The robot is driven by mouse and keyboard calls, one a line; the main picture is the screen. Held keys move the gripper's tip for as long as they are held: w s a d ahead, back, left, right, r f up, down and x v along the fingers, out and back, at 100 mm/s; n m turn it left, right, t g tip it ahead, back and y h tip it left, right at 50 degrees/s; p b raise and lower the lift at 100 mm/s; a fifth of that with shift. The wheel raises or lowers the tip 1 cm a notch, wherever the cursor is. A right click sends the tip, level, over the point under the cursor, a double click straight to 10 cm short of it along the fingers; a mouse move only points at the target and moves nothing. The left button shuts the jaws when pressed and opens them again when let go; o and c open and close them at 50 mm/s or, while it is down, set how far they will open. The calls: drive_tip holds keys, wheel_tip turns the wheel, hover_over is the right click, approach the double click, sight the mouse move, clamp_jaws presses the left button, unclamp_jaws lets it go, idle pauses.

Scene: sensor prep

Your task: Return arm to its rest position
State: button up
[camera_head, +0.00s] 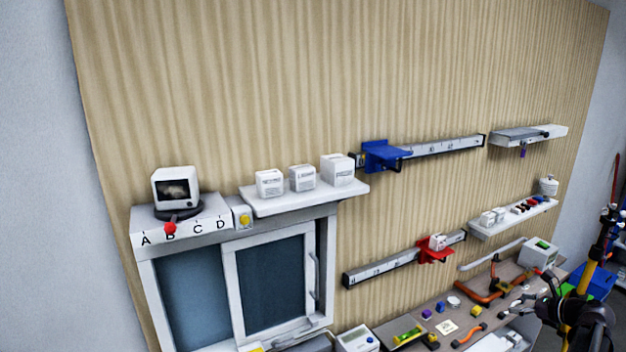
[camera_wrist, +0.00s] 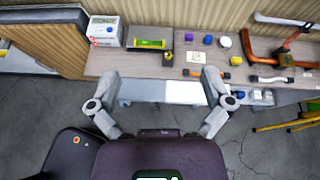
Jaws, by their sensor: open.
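My gripper (camera_wrist: 160,75) is open, with its two grey fingers spread wide and nothing between them. In the wrist view it points toward the front edge of the wooden workbench (camera_wrist: 146,64), and a pale surface below the bench top shows between the fingers. I cannot tell whether the fingers clear the bench edge. In the head view, dark parts of my arm (camera_head: 580,312) show at the lower right, beside the bench's right end; the fingertips cannot be made out there.
A white display device (camera_wrist: 105,31), a yellow-green level (camera_wrist: 150,44), small blocks and an orange clamp (camera_wrist: 262,50) lie on the bench. A yellow-legged stand (camera_wrist: 290,122) is at right. On the wall are a sliding-door cabinet (camera_head: 228,244), shelves (camera_head: 305,198) and rails (camera_head: 440,147). Grey floor shows below.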

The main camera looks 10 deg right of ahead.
drive_tip(key=w+a+f+n+g+b, duration=0.25)
drive_tip(key=a+f+n, duration=0.25)
drive_tip(key=a, duration=0.5)
drive_tip(key=w+a+f+n+g+y+b, duration=0.1)
drive_tip(key=w+a+f+n+g+b, duration=0.3)
drive_tip(key=a, duration=0.6)
drive_tip(key=w+a+f+n+g+b, duration=0.1)
drive_tip(key=a+f+n, duration=0.5)
drive_tip(key=a, duration=0.3)
drive_tip(key=s+a+f+n+g+h+b, duration=0.1)
drive_tip(key=s+a+f+n+b, duration=0.1)
drive_tip(key=a+n, duration=0.3)
drive_tip(key=s+a+f+n+g+h+b, duration=0.2)
drive_tip(key=a+f+n, duration=0.3)
drive_tip(key=a, duration=0.6)
drive_tip(key=s+a+f+n+g+h+b, duration=0.1)
drive_tip(key=s+a+f+n+h+b, duration=0.1)
drive_tip(key=a+n, duration=0.4)
drive_tip(key=shift+s+a+f+g+b, duration=0.35)
drive_tip(key=shift+s+a+f+b, duration=0.45)
drive_tip(key=shift+a+f, duration=0.3)
drive_tip(key=shift+r, duration=0.1)
